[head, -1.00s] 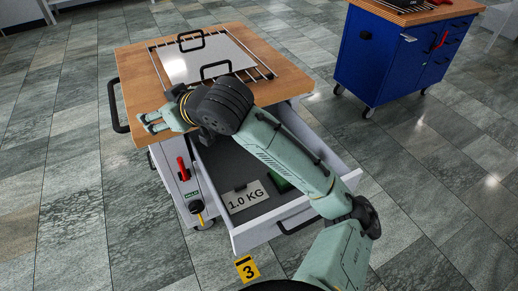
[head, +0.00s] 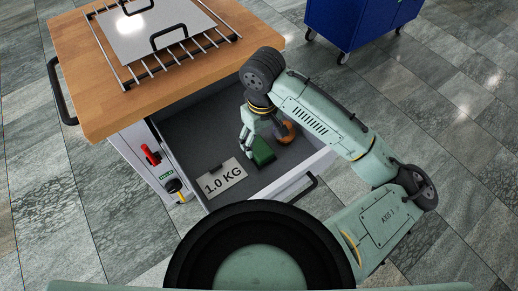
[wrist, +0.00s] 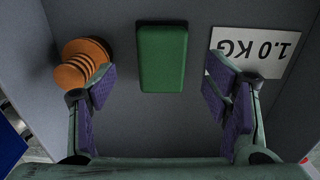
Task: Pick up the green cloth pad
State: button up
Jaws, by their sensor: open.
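The green cloth pad (head: 263,152) lies on the dark floor of the open drawer. In the wrist view the pad (wrist: 162,58) is a green rounded rectangle at the top middle, lying between the lines of the two fingers and beyond their tips. My gripper (head: 247,138) points down into the drawer, just left of the pad in the head view. In the wrist view my gripper (wrist: 160,88) is open and empty, with purple pads on its fingers. I cannot tell its exact height above the drawer floor.
An orange ribbed object (wrist: 82,64) stands in the drawer beside one finger; it also shows in the head view (head: 286,132). A 1.0 KG card (head: 220,178) lies on the other side. The wooden worktop (head: 105,110) and drawer walls border the space.

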aim_at(259, 147)
jog(key=shift+w+a+f+p, duration=0.15)
jog(key=shift+f+p, duration=0.15)
jog(key=shift+f, duration=1.05)
jog(key=shift+w+a+f+p, duration=0.15)
jog(key=shift+f+p, duration=0.15)
jog(key=shift+f, duration=1)
jog(key=c, duration=1.3)
jog(key=shift+r, duration=0.1)
